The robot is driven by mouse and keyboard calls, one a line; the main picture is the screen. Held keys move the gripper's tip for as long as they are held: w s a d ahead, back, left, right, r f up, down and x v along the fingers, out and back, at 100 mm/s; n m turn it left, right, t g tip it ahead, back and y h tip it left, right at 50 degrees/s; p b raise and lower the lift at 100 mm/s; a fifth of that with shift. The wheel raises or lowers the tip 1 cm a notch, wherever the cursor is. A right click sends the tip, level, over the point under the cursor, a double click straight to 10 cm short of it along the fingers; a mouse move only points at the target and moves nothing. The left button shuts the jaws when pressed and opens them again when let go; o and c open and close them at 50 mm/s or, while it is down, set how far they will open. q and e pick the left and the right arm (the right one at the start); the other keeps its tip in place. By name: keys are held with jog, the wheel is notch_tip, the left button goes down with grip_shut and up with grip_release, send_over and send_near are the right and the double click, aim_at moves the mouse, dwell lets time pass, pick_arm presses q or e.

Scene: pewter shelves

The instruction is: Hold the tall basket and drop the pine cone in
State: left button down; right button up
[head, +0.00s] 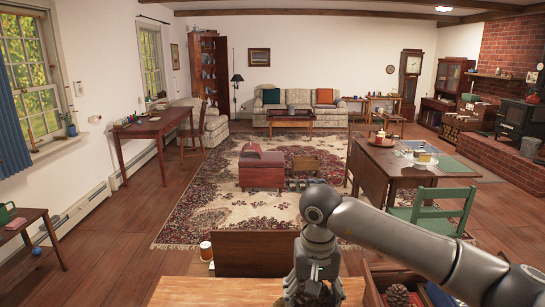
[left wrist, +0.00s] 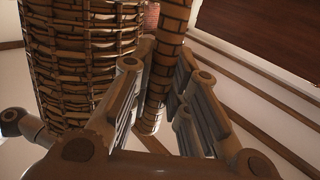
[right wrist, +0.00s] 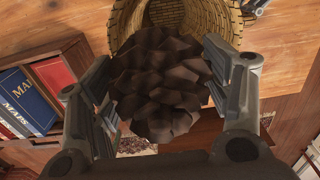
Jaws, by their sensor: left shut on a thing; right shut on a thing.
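A brown pine cone (right wrist: 160,85) is between the fingers of my right gripper (right wrist: 165,95) in the right wrist view. The right gripper also shows at the bottom of the head view (head: 312,290), fingers down, with dark scales at its tips. The tall woven basket (right wrist: 225,20) shows behind the cone, its rim and inner wall partly hidden by it; I cannot tell whether the cone is over the opening. In the left wrist view, the basket's woven side (left wrist: 75,60) fills the left. My left gripper (left wrist: 158,105) is shut on its wrapped upright handle (left wrist: 168,50). The head view does not show the left gripper.
Another pine cone (head: 398,295) lies in a wooden box at the bottom right of the head view. Upright books (right wrist: 30,98) stand at the left of the right wrist view. A light wooden surface (head: 215,292) lies in front of me. A green chair (head: 435,210) stands beyond.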

jog(key=shift+f, duration=0.1)
jog(key=o, duration=1.1)
notch_tip(320, 180, up, 12)
